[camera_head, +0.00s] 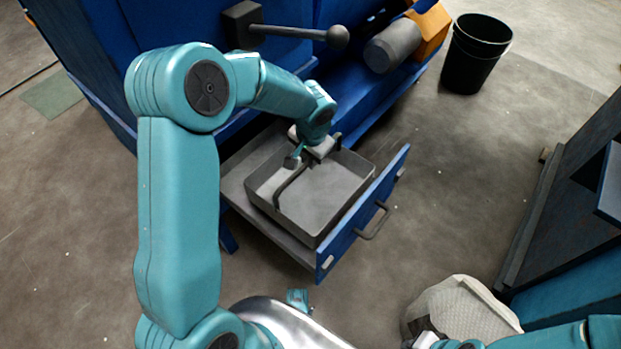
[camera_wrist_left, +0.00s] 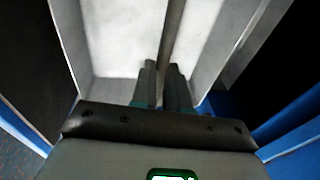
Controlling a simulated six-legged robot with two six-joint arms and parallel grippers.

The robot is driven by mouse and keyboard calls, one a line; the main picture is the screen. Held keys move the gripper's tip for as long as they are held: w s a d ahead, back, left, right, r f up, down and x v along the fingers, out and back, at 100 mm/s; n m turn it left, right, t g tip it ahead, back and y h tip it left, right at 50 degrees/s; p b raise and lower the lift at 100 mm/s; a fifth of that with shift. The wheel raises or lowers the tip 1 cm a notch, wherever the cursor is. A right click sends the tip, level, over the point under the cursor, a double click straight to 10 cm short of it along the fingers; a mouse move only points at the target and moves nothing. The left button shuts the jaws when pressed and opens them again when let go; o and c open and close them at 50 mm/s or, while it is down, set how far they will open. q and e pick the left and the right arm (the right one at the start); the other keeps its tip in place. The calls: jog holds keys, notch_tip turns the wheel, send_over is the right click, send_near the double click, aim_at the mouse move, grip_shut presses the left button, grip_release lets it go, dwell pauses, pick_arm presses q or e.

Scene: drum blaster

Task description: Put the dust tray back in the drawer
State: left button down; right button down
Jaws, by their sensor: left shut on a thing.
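The grey dust tray (camera_head: 335,197) is a shallow open box with a dark bar handle (camera_head: 288,190) across it. It is within the outline of the open drawer (camera_head: 240,190), behind the blue drawer front (camera_head: 365,215). I cannot tell whether its bottom rests on the drawer floor. My left gripper (camera_head: 308,160) reaches down over the tray's far side, shut on the bar handle. In the left wrist view, its two dark fingers (camera_wrist_left: 165,85) are close together around the bar (camera_wrist_left: 172,35), with the pale tray floor below. My right gripper (camera_head: 430,341) is partly visible at the bottom edge, its jaws unclear.
The blue machine (camera_head: 345,85) stands behind the drawer, with a dark ball-ended lever (camera_head: 300,32). A black bin (camera_head: 476,55) stands at the back right. A pale sack-like object (camera_head: 462,308) sits at bottom right. Floor right of the drawer is clear.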

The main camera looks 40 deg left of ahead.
pick_arm(q)
jog(key=shift+a+f, duration=0.1)
jog(key=shift+f, duration=0.85)
notch_tip(320, 180, down, 4)
jog(key=shift+r+b, duration=0.15)
jog(key=shift+b, duration=0.7)
jog(key=c, duration=1.1)
grip_release()
